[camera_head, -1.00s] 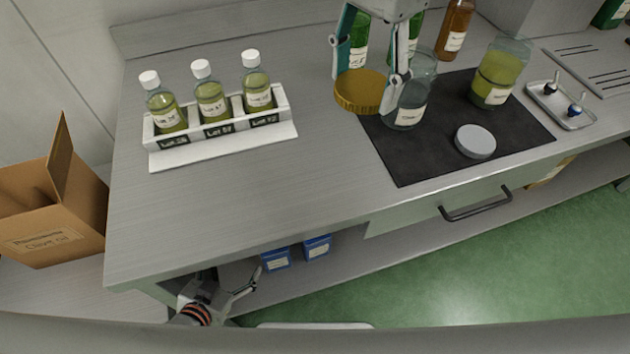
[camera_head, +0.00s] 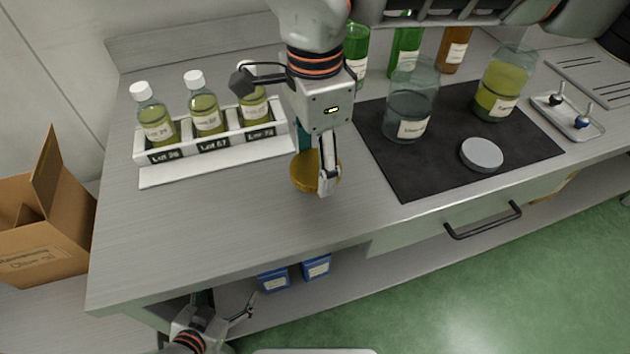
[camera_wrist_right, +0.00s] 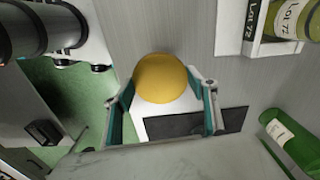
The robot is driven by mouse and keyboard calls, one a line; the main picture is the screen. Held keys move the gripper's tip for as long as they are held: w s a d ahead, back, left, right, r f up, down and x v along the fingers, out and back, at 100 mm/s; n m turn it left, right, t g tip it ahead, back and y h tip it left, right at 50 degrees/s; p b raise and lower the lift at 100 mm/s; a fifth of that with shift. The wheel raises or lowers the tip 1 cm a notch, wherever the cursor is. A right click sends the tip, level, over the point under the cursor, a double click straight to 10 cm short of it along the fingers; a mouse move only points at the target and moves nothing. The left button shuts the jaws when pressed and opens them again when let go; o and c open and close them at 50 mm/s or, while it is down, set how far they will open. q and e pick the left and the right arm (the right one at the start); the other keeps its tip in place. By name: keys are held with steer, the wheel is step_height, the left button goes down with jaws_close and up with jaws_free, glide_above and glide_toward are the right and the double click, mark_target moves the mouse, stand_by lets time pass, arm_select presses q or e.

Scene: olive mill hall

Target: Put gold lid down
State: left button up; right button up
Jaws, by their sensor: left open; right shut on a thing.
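The gold lid (camera_head: 304,180) is a round, shallow disc between the fingers of my right gripper (camera_head: 316,172), over the bare steel worktop (camera_head: 230,212) just right of the lot rack. The right gripper points down and is shut on the lid. In the right wrist view the lid (camera_wrist_right: 160,78) shows between the two teal-padded fingers. I cannot tell whether the lid touches the worktop. My left gripper (camera_head: 224,306) is open and empty, low in front of the bench's front edge.
The white rack (camera_head: 215,164) with labelled oil bottles stands left of the lid. To the right, a dark mat (camera_head: 425,175) bears a clear jar (camera_head: 410,105), an oil jar (camera_head: 500,88) and a grey lid (camera_head: 481,154). Worktop in front of the rack is clear.

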mark_target(315, 181)
steer(key=shift+f, duration=3)
steer(key=shift+f, duration=0.1)
steer(key=o, duration=1.2)
steer(key=shift+r, duration=0.45)
step_height(315, 181, up, 10)
steer(key=shift+r, duration=0.7)
